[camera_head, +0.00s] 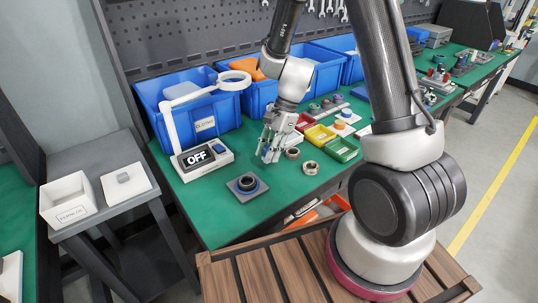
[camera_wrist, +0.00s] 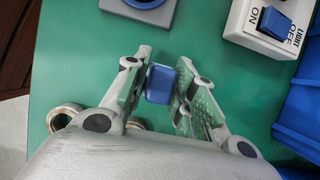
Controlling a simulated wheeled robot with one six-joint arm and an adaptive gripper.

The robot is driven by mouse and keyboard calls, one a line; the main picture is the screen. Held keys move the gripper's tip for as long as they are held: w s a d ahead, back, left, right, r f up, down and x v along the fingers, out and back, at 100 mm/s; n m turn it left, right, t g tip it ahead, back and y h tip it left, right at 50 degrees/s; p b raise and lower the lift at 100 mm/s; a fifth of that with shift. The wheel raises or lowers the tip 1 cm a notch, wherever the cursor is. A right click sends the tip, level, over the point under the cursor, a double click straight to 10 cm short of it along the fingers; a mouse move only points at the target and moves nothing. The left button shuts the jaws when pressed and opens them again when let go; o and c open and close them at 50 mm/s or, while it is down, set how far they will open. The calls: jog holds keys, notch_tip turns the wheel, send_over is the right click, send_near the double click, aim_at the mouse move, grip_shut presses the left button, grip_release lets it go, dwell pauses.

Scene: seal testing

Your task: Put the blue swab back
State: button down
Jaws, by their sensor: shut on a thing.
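My gripper (camera_head: 268,156) is above the green bench, between the light's switch box and the small trays. In the wrist view its two fingers (camera_wrist: 164,66) are shut on the blue swab (camera_wrist: 159,86), which shows as a blue block between the pads. The swab's lower part is hidden from the wrist camera. In the head view the swab is too small and covered by the fingers to make out clearly.
A dark square plate with a blue-and-black ring (camera_head: 247,184) lies in front of my gripper. The switch box (camera_head: 203,158) reads OFF. Metal rings (camera_head: 310,168) and red, yellow (camera_head: 319,135) and green (camera_head: 342,150) trays are to the right. Blue bins (camera_head: 207,107) stand behind.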

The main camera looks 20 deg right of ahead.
jog(key=shift+f, duration=0.7)
jog(key=shift+f, duration=0.1)
jog(key=c, duration=1.2)
grip_release()
jog(key=shift+o, duration=0.2)
jog(key=v, duration=1.2)
jog(key=s+d+r+n+t+h, duration=0.2)
jog(key=s+d+r+n, duration=0.3)
jog(key=s, duration=0.5)
jog(key=s+d+r+n+t+h, duration=0.2)
jog(key=s+d+r+n, duration=0.3)
jog(key=s+r+n, duration=0.4)
notch_tip(320, 180, up, 4)
jog(key=shift+s+f+t+h, duration=0.3)
jog(key=shift+s+t, duration=0.4)
jog(key=shift+t, duration=0.2)
